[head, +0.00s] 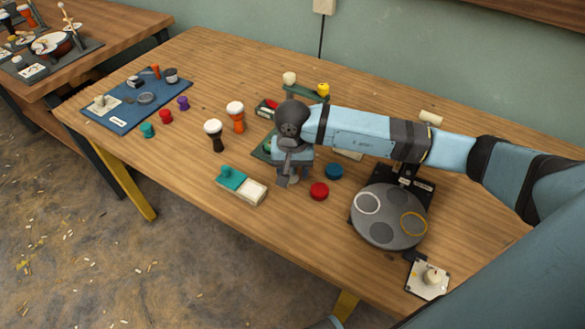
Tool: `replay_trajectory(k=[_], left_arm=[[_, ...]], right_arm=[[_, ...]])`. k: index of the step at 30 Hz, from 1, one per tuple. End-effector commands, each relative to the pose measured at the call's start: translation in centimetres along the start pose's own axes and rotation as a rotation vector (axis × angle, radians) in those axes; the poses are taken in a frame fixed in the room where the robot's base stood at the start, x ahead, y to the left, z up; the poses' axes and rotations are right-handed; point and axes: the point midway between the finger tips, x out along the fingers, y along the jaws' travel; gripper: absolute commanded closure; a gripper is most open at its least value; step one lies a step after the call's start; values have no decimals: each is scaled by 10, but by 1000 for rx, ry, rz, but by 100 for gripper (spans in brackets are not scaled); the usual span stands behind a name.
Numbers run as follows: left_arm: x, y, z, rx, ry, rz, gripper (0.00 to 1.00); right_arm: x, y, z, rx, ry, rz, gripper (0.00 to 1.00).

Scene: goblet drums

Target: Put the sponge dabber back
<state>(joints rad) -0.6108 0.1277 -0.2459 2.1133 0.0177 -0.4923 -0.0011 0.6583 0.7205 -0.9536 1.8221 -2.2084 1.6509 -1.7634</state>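My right gripper (292,174) points down over the middle of the table, with the arm coming in from the right. A small pale piece shows at its fingertips, but I cannot tell whether it is held or part of the gripper. I cannot tell for sure which thing is the sponge dabber. A green stand (312,97) behind my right gripper bears a cream-topped piece (289,78) and a yellow-topped piece (323,88). A green mat (262,153) is partly hidden behind my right gripper. My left gripper is out of view.
Goblet drums, one black and white (214,134) and one orange and white (236,116), stand left of my gripper. A blue mat (115,118) lies far left.

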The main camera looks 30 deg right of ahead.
Motion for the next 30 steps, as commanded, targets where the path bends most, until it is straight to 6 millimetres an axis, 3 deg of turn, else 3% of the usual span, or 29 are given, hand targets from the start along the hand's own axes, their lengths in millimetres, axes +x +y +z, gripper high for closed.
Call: replay_trajectory(k=[9, 21, 30], left_arm=[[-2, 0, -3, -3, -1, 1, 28], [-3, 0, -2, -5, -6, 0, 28], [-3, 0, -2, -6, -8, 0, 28]], right_arm=[[-10, 0, -1, 0, 2, -2, 49], [-93, -1, -1, 0, 4, -3, 49], [-123, 0, 0, 0, 1, -1, 49]])
